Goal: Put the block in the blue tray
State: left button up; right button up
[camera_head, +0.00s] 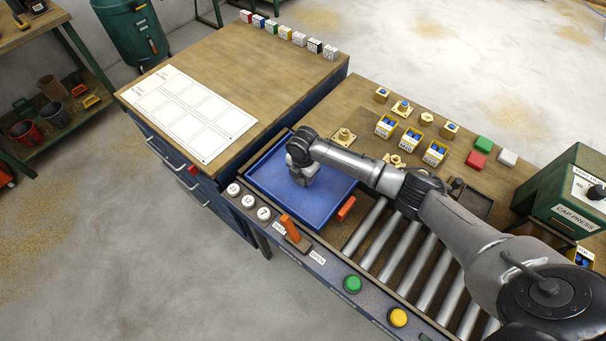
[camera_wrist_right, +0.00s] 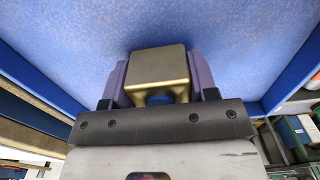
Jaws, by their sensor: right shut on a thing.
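The blue tray (camera_head: 318,207) lies at the left end of the roller bench in the head view. My right gripper (camera_head: 301,177) is over the inside of the tray. In the right wrist view the gripper (camera_wrist_right: 158,84) is shut on a brass block (camera_wrist_right: 157,66), with a finger on each side. The block has a dark blue round part on its lower face. The tray's blue floor (camera_wrist_right: 60,40) fills the view behind it. I cannot tell whether the block touches the floor. In the head view the gripper hides the block. My left gripper is not in view.
Brass blocks and yellow blue-filled boxes (camera_head: 411,137) stand on the bench to the right. A green cap press (camera_head: 560,195) is at the far right. Rollers (camera_head: 400,243) lie in front. An orange lever (camera_head: 291,229) and white buttons (camera_head: 248,201) line the tray's near side.

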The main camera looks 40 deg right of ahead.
jog(key=shift+f, duration=0.15)
jog(key=o, duration=1.3)
notch_tip(320, 180, up, 11)
jog(key=shift+f+p, duration=0.1)
jog(key=shift+p, duration=0.8)
jog(key=shift+r, duration=0.8)
